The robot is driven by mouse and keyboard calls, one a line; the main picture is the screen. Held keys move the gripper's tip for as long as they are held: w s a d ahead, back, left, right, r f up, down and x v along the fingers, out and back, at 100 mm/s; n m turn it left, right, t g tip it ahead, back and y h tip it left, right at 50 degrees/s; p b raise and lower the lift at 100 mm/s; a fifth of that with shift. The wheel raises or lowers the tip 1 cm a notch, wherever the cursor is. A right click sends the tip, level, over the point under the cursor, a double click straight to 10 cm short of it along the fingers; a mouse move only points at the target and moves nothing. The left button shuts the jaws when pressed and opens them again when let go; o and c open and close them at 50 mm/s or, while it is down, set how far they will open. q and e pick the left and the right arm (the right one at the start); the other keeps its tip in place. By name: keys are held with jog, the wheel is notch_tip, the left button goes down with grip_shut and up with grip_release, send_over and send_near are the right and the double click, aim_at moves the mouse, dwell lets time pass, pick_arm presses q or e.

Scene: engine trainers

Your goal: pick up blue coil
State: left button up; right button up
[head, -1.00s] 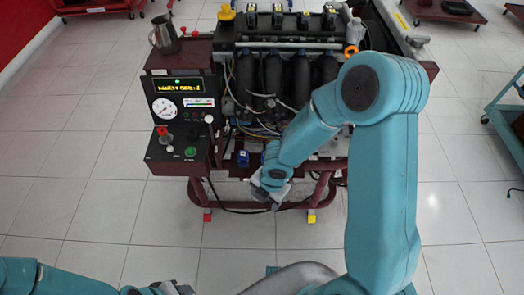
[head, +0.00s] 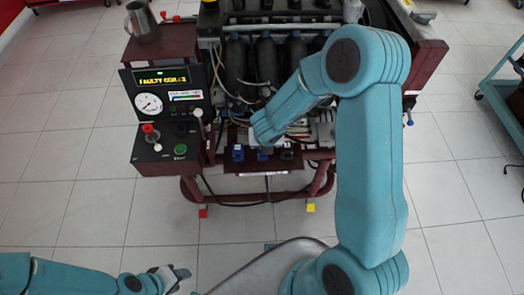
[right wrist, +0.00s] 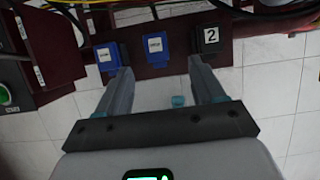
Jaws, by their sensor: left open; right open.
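Two blue coils sit side by side on the dark red shelf at the engine stand's front. The left blue coil (head: 238,153) also shows in the right wrist view (right wrist: 107,57). The other blue coil (head: 262,155) shows in the right wrist view (right wrist: 154,52) between my right fingers, a little beyond the tips. To its right is a black coil (head: 287,152), marked 2 in the right wrist view (right wrist: 207,40). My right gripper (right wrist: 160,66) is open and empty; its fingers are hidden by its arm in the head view. My left gripper (head: 179,278) is open and empty at the lower left.
A control box (head: 166,148) with a gauge, knobs and a display reading "FAULTY COIL: 2" stands left of the coils. A metal jug (head: 142,22) stands above it. Cables hang behind the shelf (head: 270,168). A teal cart (head: 500,95) is at right. The floor in front is clear.

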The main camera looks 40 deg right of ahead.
jog(key=x, duration=0.5)
jog(key=b+x, duration=0.1)
jog(key=x, duration=0.2)
jog(key=shift+w+a+f, duration=0.1)
jog(key=shift+a+f, duration=0.1)
jog(key=shift+a, duration=0.05)
jog(key=shift+r, duration=0.15)
jog(key=c, duration=1.2)
